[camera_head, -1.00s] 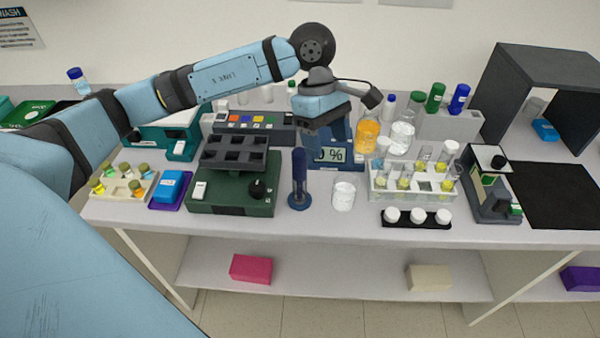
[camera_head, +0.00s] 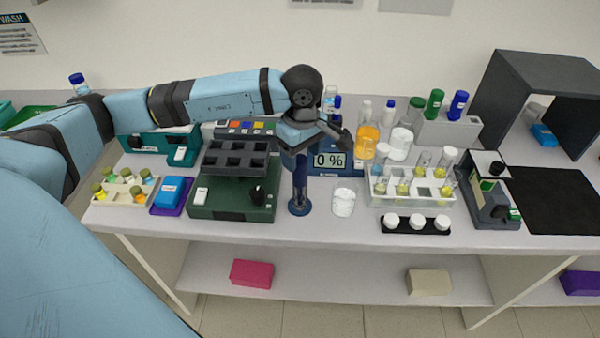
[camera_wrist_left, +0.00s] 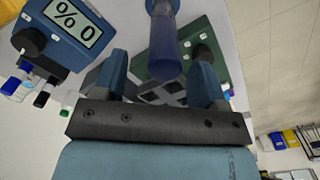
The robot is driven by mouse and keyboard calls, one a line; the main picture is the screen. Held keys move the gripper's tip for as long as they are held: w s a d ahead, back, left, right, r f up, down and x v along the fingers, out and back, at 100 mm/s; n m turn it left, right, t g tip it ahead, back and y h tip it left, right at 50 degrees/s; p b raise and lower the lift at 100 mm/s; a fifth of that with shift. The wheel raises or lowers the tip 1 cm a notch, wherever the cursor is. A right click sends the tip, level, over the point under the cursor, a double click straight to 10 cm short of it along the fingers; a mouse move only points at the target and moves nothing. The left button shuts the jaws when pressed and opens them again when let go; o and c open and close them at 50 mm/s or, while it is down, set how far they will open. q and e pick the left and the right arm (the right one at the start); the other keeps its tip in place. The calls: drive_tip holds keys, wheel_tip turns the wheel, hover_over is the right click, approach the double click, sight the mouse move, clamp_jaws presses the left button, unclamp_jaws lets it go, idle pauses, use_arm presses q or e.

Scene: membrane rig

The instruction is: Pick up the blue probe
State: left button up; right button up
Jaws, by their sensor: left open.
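The blue probe (camera_head: 300,172) stands upright in a dark blue stand (camera_head: 299,207) near the front of the bench, between the green device and the white beaker. Its upper end is hidden under my left gripper (camera_head: 299,148). In the left wrist view, the probe (camera_wrist_left: 163,45) shows between the two blue fingers of my left gripper (camera_wrist_left: 161,78), with a gap on each side. The gripper is open and holds nothing. My right gripper is not in view.
A meter reading 0 % (camera_head: 328,161) stands just behind the probe. The green device (camera_head: 231,202) is close on the left, a white beaker (camera_head: 344,200) close on the right. A tube rack (camera_head: 411,201) stands further right. The bench's front edge is near.

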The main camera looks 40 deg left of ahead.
sight(300, 183)
use_arm(q)
drive_tip(key=f, duration=0.3)
drive_tip(key=shift+s+f+p, duration=0.2)
drive_tip(key=shift+s+p, duration=0.1)
drive_tip(key=shift+p, duration=0.1)
drive_tip(key=shift+f, duration=0.25)
drive_tip(key=c, duration=0.9)
drive_tip(key=shift+r, duration=0.15)
